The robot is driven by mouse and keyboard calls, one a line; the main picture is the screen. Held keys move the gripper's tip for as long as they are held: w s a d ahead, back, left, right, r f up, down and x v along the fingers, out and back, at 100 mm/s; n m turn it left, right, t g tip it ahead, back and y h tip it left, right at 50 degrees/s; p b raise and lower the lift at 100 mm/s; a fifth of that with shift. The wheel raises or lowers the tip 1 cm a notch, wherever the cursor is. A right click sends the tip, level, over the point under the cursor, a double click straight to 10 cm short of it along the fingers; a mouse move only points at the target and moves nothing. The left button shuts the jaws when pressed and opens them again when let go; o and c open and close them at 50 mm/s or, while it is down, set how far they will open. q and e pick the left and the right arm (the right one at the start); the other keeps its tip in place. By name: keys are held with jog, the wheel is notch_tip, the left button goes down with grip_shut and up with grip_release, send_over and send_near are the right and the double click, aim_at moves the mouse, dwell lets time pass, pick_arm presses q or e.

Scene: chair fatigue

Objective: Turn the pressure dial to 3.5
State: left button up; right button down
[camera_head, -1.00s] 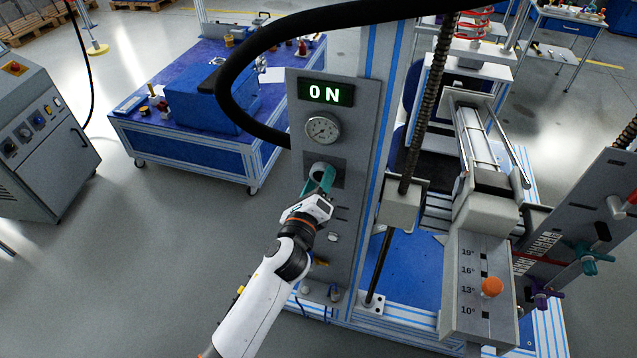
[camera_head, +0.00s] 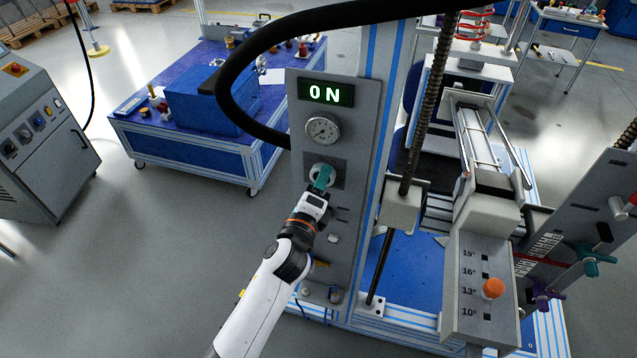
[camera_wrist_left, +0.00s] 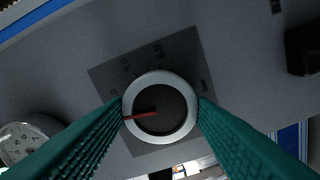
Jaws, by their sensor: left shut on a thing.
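The pressure dial (camera_wrist_left: 160,107) is a round knob with a light rim, a dark face and a red pointer line, on a darker square plate of the grey panel (camera_head: 340,230). In the wrist view the red line points left. My left gripper (camera_head: 322,175) is shut on the dial, its two teal fingers (camera_wrist_left: 161,105) at the rim on either side. In the head view the fingers hide part of the dial. A round gauge (camera_head: 323,130) sits above the dial. My right gripper is not in view.
A lit ON display (camera_head: 326,93) tops the panel. A thick black hose (camera_head: 232,75) arches past the panel's left. A tilted grey block with an orange knob (camera_head: 493,288) stands to the right. Open floor (camera_head: 150,270) lies to the left.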

pick_arm(q)
jog(key=o, duration=1)
jog(key=shift+s, duration=0.1)
jog(key=b+v, duration=0.2)
jog(key=v, duration=1)
jog(key=shift+b, duration=0.4)
